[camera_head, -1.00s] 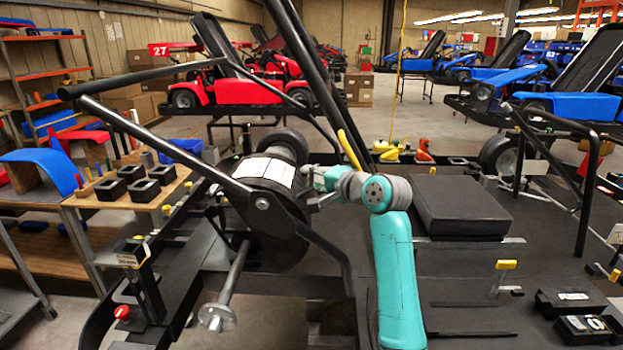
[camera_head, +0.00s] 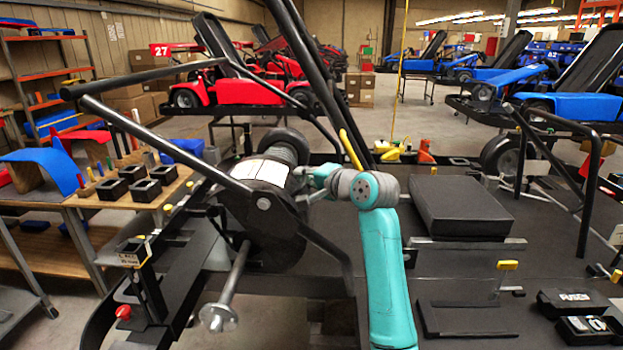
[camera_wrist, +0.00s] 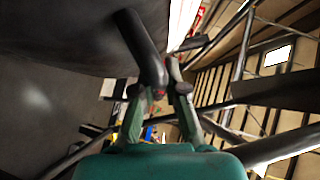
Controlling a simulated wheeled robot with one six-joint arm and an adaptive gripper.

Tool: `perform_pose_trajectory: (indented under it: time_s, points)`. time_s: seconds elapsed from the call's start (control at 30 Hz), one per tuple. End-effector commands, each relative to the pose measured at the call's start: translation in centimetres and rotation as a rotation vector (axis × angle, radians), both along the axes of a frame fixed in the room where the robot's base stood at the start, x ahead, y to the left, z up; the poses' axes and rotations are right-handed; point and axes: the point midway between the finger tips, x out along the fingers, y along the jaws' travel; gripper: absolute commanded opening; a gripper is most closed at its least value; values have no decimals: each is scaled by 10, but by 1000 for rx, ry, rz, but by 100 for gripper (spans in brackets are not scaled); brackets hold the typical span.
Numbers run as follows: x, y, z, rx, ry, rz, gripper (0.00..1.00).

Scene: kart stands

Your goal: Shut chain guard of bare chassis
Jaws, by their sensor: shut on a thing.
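The bare chassis (camera_head: 120,305) is a black tube frame in the head view, with an axle running towards the front. Its chain guard (camera_head: 270,230) appears as a big rounded black cover with a white label, standing left of my arm. My gripper (camera_head: 312,183) is at the guard's right edge, and my wrist partly hides the contact. In the wrist view my gripper (camera_wrist: 165,92) has its fingers closed around the end of a black bar, which looks like the handle of the guard (camera_wrist: 60,40). I cannot tell how far the guard stands open.
A black padded block (camera_head: 460,205) sits on the dark bench right of my arm. Black chassis bars cross close above and left of my gripper. A wooden parts table (camera_head: 130,205) stands at the left. Red and blue karts stand behind.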

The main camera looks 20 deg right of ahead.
Motion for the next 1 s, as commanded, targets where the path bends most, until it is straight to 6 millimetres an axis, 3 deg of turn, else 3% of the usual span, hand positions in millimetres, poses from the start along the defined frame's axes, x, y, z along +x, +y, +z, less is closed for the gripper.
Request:
perform_pose_trajectory:
  time_s: [0.07,0.3,0.33,0.43,0.77,1.0]
  points:
    - [3,11,2,-1,0,3,0]
    - [3,11,2,0,0,1,0]
    - [3,11,2,0,0,1,13]
    - [3,11,2,0,0,0,37]
    - [2,10,2,0,0,1,37]
    - [-23,-2,9,1,-2,-1,37]
